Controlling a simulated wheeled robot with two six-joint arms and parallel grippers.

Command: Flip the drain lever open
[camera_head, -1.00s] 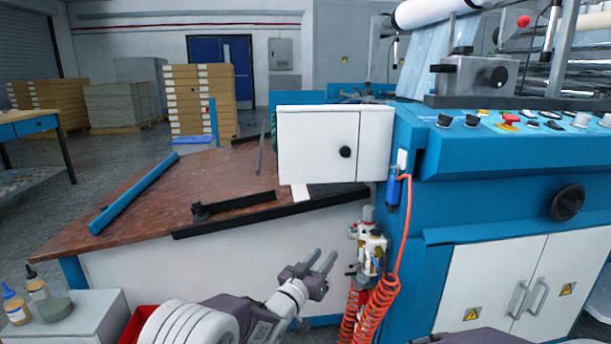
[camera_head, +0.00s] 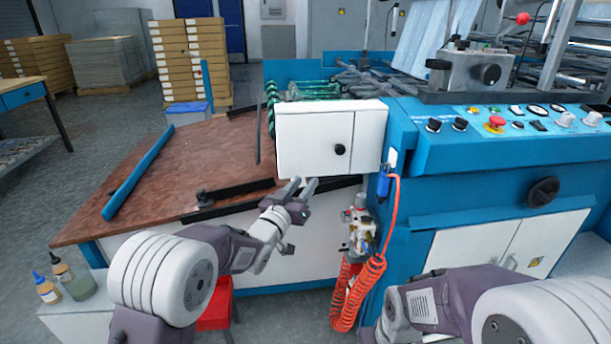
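The drain lever cannot be made out. A small air valve unit (camera_head: 359,232), metal and cream with red parts, hangs on the machine's left side above a coiled orange hose; the lever may be on it, but it is too small to tell. My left gripper (camera_head: 302,188) is open and empty, its two fingers apart and pointing up, to the left of and a little above the valve unit, in front of the white box's lower edge. It does not touch the valve unit. My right arm (camera_head: 440,305) enters at the lower right; its gripper is not clearly visible.
The orange coiled hose (camera_head: 357,290) hangs below the valve unit. A white control box (camera_head: 312,142) with a black knob is above my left gripper. The blue machine (camera_head: 455,190) fills the right side. A brown table (camera_head: 165,175) and a red bin (camera_head: 214,308) are at left.

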